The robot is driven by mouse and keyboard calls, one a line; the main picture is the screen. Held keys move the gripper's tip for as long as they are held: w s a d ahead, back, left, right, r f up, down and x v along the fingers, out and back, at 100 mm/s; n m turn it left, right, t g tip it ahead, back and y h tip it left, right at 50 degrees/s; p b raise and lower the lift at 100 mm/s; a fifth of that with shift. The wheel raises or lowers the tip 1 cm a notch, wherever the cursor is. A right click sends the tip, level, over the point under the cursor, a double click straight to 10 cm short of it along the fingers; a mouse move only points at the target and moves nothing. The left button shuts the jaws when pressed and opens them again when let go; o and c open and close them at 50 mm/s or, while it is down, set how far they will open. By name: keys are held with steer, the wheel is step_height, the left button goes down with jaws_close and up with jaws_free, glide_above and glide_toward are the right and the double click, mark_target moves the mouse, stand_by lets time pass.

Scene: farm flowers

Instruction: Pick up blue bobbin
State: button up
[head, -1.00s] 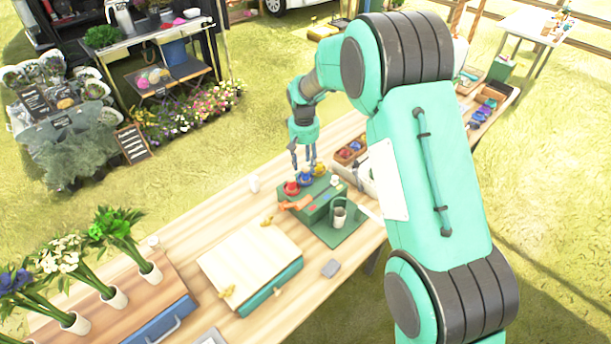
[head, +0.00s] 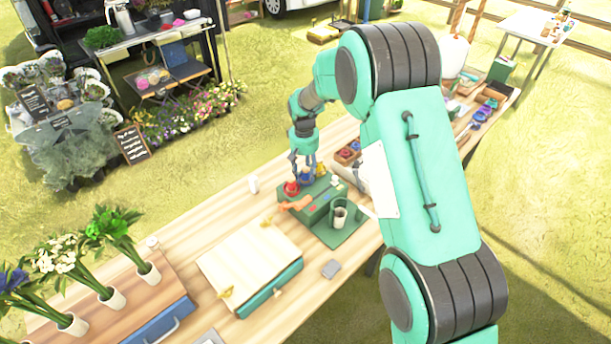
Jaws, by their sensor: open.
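The blue bobbin (head: 305,176) stands on the green stand (head: 322,205) on the wooden table, between a red bobbin (head: 291,188) on its left and a yellow bobbin (head: 320,169) on its right. My gripper (head: 303,174) points down at the blue bobbin, with its open fingers low around or just in front of it. The fingers partly cover the blue bobbin, and I cannot tell whether they touch it.
An orange item (head: 296,203) lies at the stand's front left. A grey metal cup (head: 340,217) stands on the green base. A wooden box with coloured items (head: 347,153) is behind right. A pale board on a teal drawer box (head: 249,262) is in front. The table left of the stand is mostly clear.

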mark_target(305, 168)
jaws_close()
steer(key=shift+r+p, duration=0.8)
steer(key=shift+r, duration=4.25)
